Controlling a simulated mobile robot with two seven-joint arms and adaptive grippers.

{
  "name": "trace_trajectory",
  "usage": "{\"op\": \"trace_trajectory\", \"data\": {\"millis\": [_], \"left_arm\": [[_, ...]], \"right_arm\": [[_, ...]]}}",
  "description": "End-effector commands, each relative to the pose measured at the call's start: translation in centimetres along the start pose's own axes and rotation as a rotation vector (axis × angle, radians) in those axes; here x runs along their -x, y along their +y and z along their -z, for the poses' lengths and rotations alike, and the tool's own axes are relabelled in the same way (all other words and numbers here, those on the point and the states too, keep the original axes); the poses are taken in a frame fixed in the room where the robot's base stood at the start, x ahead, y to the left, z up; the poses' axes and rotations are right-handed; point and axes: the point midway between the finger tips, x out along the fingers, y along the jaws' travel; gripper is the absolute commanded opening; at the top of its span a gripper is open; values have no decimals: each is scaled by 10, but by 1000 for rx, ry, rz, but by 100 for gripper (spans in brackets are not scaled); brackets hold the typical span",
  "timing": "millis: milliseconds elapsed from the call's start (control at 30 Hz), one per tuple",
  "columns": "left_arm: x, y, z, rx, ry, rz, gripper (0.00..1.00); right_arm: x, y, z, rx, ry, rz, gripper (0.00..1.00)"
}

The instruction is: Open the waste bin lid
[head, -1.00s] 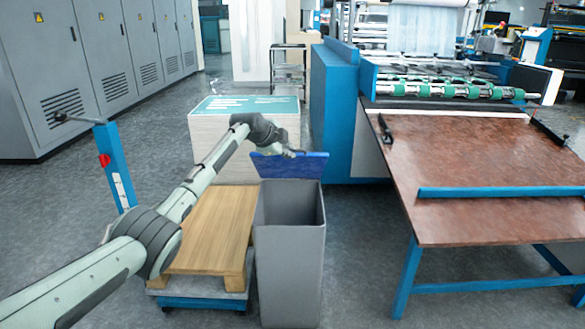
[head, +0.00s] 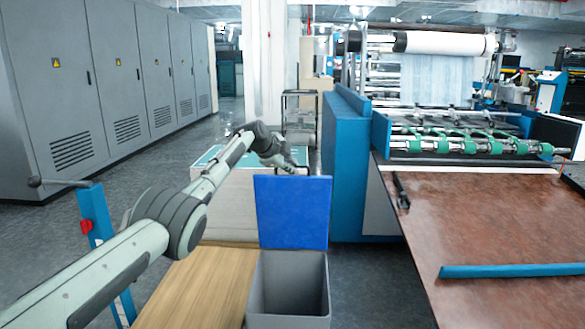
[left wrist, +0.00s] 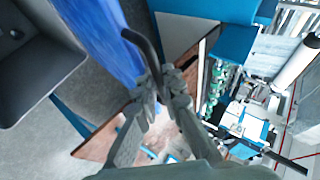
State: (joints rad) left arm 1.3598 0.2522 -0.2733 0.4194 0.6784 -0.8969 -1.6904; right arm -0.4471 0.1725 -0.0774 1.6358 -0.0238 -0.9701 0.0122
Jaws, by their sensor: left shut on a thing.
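The grey waste bin (head: 288,320) is in the lower middle of the head view, its mouth uncovered. Its blue lid (head: 292,212) stands raised at the bin's back edge. My left gripper (head: 293,166) is at the lid's top edge; the fingers are small there. In the left wrist view, my left gripper's fingers (left wrist: 157,98) are closed on a thin dark bar-like handle (left wrist: 144,46) beside the blue lid (left wrist: 98,38). The bin also shows in the left wrist view (left wrist: 38,68). My right gripper is not in view.
A wooden pallet board (head: 198,285) lies left of the bin. A pale stack (head: 222,212) with a green top stands behind. A blue machine side (head: 345,165) and a brown table (head: 480,225) are to the right. A blue post (head: 97,222) stands at left.

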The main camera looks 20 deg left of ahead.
Motion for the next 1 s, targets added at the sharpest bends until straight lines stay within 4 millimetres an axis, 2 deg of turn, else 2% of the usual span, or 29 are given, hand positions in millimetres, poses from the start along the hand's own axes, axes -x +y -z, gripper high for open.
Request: {"op": "trace_trajectory", "data": {"millis": [467,500,667,1000], "left_arm": [[-2,4,-2,1,-3,-9,0],[-2,4,-2,1,-3,-8,11],[-2,4,-1,1,-3,-8,29],[0,2,-1,0,-2,-4,29]], "right_arm": [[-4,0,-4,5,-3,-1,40],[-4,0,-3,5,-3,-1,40],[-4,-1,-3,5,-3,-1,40],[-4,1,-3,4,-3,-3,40]]}}
